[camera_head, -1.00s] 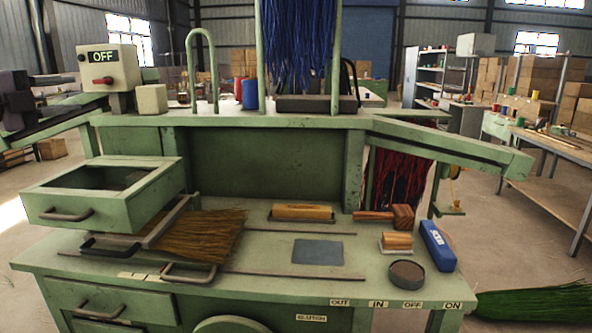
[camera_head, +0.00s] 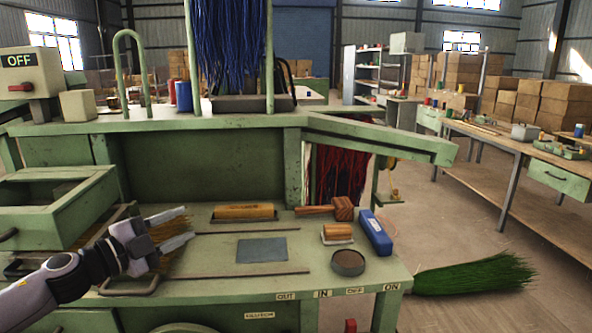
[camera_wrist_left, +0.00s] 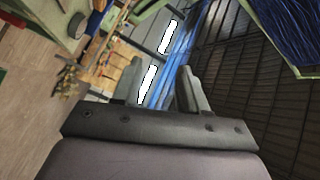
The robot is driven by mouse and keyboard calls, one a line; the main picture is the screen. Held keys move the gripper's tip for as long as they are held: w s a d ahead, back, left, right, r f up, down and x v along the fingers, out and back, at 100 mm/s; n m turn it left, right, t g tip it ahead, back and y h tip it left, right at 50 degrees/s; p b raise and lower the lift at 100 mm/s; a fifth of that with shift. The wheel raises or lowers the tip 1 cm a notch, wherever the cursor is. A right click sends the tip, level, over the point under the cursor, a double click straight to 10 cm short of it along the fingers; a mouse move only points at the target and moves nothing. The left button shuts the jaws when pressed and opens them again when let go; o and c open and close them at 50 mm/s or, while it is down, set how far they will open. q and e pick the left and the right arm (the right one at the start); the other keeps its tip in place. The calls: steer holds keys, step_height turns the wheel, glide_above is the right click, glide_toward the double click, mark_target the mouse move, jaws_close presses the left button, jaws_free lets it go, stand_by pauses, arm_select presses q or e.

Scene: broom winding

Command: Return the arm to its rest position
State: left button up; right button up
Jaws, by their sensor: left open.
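My left gripper (camera_head: 178,230) comes in from the lower left in the head view. It is open and empty, above the left part of the green bench (camera_head: 225,285). Its fingers point right, in front of the tan broom bristles (camera_head: 170,222), which they partly hide. In the left wrist view the two fingers (camera_wrist_left: 160,88) stand apart with nothing between them. Blue bristles (camera_wrist_left: 262,30) hang at the upper right of that view. My right gripper is not in view.
On the bench lie a wooden-backed brush (camera_head: 244,211), a mallet (camera_head: 335,208), a blue box (camera_head: 375,232), a round tin (camera_head: 348,262) and a grey plate (camera_head: 262,250). An open drawer (camera_head: 60,212) juts out at left. A green broom head (camera_head: 475,275) lies on the floor at right.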

arm_select(q)
steer(key=s+d+f+n+y, duration=0.1)
steer(key=s+d+f+n, duration=0.25)
steer(key=f, duration=0.25)
steer(key=s+d+f+n+t+y, duration=0.1)
steer(key=s+d+f+n+y, duration=0.1)
steer(key=s+f+n, duration=0.3)
steer(key=s+d+f+n+y, duration=0.1)
steer(key=s+d+f+n, duration=0.1)
steer(key=f, duration=0.6)
steer(key=s+a+f+n+g+y, duration=0.2)
steer(key=s+f+n, duration=0.2)
steer(key=s+f, duration=0.4)
steer(key=s+a+f+n+g+y, duration=0.2)
steer(key=s+f, duration=0.6)
steer(key=s, duration=0.5)
steer(key=shift+n+g+y, duration=0.3)
steer(key=shift+n+y, duration=0.5)
steer(key=shift+n, duration=0.35)
